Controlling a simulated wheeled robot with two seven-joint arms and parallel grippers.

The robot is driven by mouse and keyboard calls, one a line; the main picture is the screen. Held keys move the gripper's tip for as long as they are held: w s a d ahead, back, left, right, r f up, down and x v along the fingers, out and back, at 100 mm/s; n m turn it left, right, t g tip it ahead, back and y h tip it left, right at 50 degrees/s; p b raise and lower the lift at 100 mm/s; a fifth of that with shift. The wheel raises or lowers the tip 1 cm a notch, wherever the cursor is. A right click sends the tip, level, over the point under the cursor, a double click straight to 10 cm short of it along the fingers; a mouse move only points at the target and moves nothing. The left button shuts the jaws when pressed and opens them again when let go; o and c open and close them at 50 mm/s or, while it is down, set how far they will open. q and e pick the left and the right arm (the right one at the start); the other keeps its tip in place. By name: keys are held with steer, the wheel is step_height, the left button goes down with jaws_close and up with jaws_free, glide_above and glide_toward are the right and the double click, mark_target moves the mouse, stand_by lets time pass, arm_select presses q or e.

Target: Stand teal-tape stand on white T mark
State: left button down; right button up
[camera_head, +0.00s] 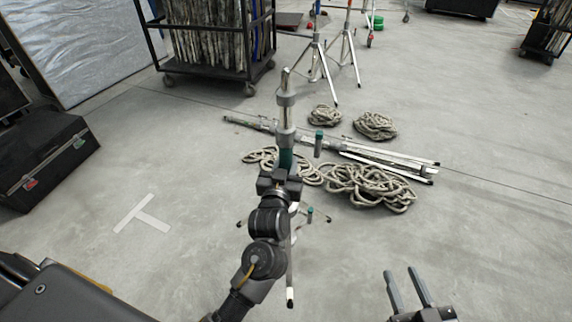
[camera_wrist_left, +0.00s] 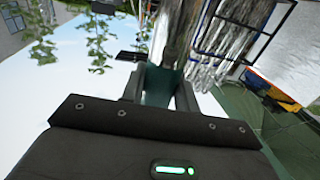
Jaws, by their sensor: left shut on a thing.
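The teal-tape stand (camera_head: 286,115) is a silver upright column with a band of teal tape. My left gripper (camera_head: 283,170) is shut on the column at the teal band. The left wrist view shows the teal part (camera_wrist_left: 159,84) between the fingers. The stand's legs are spread below, partly hidden by my arm; I cannot tell whether its feet touch the floor. The white T mark (camera_head: 143,217) lies bare on the floor, left of the stand. My right gripper (camera_head: 403,271) is open and empty at the lower right.
Coiled ropes (camera_head: 372,187) and a folded silver stand (camera_head: 385,162) lie on the floor right of and behind the held stand. A black case (camera_head: 45,160) sits at the left. A wheeled rack (camera_head: 212,75) and other stands (camera_head: 345,45) are behind. Floor around the mark is clear.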

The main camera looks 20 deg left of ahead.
arm_select(q)
steer(key=shift+r, duration=0.3)
steer(key=s+a+r+m+h, duration=0.1)
steer(key=s+r, duration=0.4)
steer(key=s, duration=0.5)
steer(key=shift+s+a+r+m+h, duration=0.25)
steer(key=shift+a+r+m+h, duration=0.25)
steer(key=shift+h, duration=0.4)
steer(key=shift+f, duration=0.1)
